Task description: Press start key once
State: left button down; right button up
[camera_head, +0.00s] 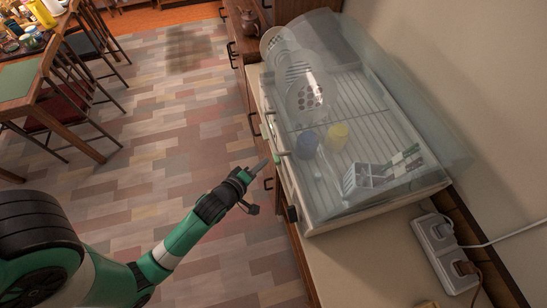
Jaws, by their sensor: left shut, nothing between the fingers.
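The dish dryer (350,212) stands on the counter with its clear cover over the rack. My left gripper (264,164) is shut and empty. My right gripper is not in view.
Plates (307,97), a blue cup (307,142), a yellow cup (338,134) and a white cutlery basket (362,178) are in the dryer. A power strip (437,241) lies to its right. Cabinet handles stick out below the counter; chairs stand at the far left.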

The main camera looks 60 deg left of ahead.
pick_arm(q)
jog(key=shift+s, duration=0.1)
jog(key=s+p, duration=0.1)
jog(key=s, duration=0.1)
jog(key=s+a+p, duration=0.1)
jog(key=s, duration=0.1)
jog(key=shift+s, duration=0.35)
dwell(0.8)
